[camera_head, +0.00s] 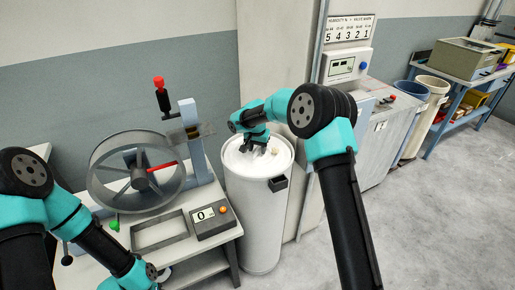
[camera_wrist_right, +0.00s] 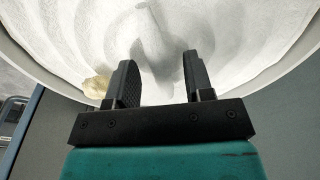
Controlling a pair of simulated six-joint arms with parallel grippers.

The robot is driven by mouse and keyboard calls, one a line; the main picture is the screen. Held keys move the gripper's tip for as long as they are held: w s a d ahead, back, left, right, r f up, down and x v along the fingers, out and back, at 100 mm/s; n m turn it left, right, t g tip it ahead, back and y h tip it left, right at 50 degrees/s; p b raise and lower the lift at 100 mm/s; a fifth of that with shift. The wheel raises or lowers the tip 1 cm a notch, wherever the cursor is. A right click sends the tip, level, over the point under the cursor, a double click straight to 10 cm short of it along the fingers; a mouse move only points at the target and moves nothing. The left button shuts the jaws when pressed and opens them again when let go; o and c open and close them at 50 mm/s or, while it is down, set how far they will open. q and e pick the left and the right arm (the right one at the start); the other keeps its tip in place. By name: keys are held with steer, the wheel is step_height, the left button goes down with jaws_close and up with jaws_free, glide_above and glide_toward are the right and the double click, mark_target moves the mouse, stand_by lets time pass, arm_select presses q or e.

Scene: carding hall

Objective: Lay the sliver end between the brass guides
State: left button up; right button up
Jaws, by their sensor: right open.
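The white sliver lies coiled in a tall white can (camera_head: 258,215). Its end (camera_wrist_right: 152,35) shows in the right wrist view as a thick white strand standing out from the coils. My right gripper (camera_head: 260,147) points down into the can mouth; in its wrist view the open fingers (camera_wrist_right: 159,62) are on either side of the strand's line, with nothing visibly clamped. The brass guides (camera_head: 206,130) appear as a small brownish part by the blue-grey post above the reel; their gap is too small to make out.
A reel (camera_head: 137,172) with a red bar stands on a white bench, beside a counter box (camera_head: 212,220) reading 0 and an empty grey frame (camera_head: 160,232). A cream tuft (camera_wrist_right: 97,87) lies on the coils near the can's rim. Floor at right is clear.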

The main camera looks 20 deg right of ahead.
steer(key=shift+r, duration=0.1)
step_height(320, 180, up, 12)
steer(key=s, duration=0.1)
steer(key=shift+a, duration=0.45)
steer(key=shift+s, duration=0.1)
steer(key=shift+o, duration=0.5)
steer(key=r, duration=0.3)
steer(key=s+r, duration=0.1)
steer(key=r, duration=0.1)
steer(key=shift+a, duration=0.4)
glide_above(257, 149)
steer(key=f, duration=1.2)
steer(key=shift+s+a, duration=0.2)
steer(key=shift+s, duration=0.1)
